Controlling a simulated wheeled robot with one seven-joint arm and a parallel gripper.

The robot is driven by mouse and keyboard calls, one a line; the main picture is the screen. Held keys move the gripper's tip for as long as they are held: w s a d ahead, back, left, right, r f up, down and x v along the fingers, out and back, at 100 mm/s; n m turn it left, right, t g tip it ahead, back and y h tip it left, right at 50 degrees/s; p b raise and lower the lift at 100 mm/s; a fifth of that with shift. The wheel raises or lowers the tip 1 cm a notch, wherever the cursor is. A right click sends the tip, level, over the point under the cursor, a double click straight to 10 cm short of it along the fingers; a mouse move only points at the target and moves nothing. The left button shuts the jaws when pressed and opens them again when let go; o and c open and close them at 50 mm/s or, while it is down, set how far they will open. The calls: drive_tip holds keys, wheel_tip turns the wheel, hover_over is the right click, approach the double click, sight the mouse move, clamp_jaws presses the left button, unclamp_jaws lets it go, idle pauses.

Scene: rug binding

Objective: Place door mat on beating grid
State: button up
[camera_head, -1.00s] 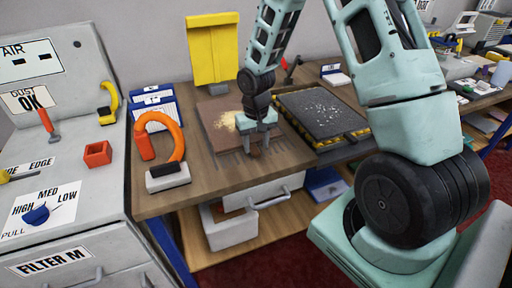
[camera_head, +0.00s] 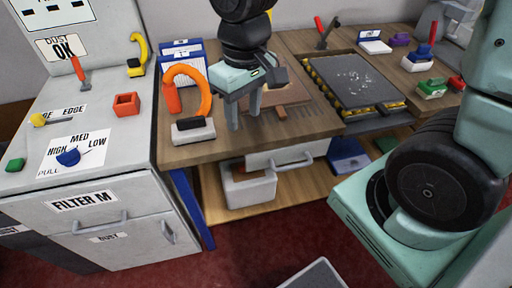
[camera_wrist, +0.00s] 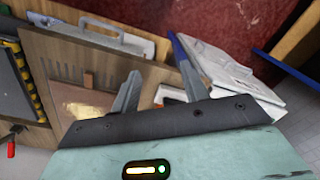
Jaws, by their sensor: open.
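A dark grey mat with pale specks (camera_head: 358,78), which looks like the door mat, lies flat on a low frame with yellow bumps along its edges (camera_head: 378,109), which looks like the beating grid. The frame is at the right part of the bench. My gripper (camera_head: 244,118) is open and empty above the bench, left of the grid and apart from it. A brown mat (camera_head: 290,93) lies behind and right of the fingers, partly hidden by my gripper. In the wrist view, the open fingers (camera_wrist: 160,72) have nothing between them, and the brown mat (camera_wrist: 80,108) lies to their left.
An orange hooped tool (camera_head: 204,92) with a grey block (camera_head: 190,136) stands left of my gripper. A grey cabinet (camera_head: 110,165) adjoins the bench on the left. A red-handled tool (camera_head: 321,30) is behind the grid. Small brushes (camera_head: 431,88) lie right of it.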

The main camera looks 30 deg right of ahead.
drive_tip(key=s+a+r+n, duration=0.1)
drive_tip(key=s+a+n, duration=0.3)
drive_tip(key=s, duration=0.8)
drive_tip(key=shift+a, duration=0.5)
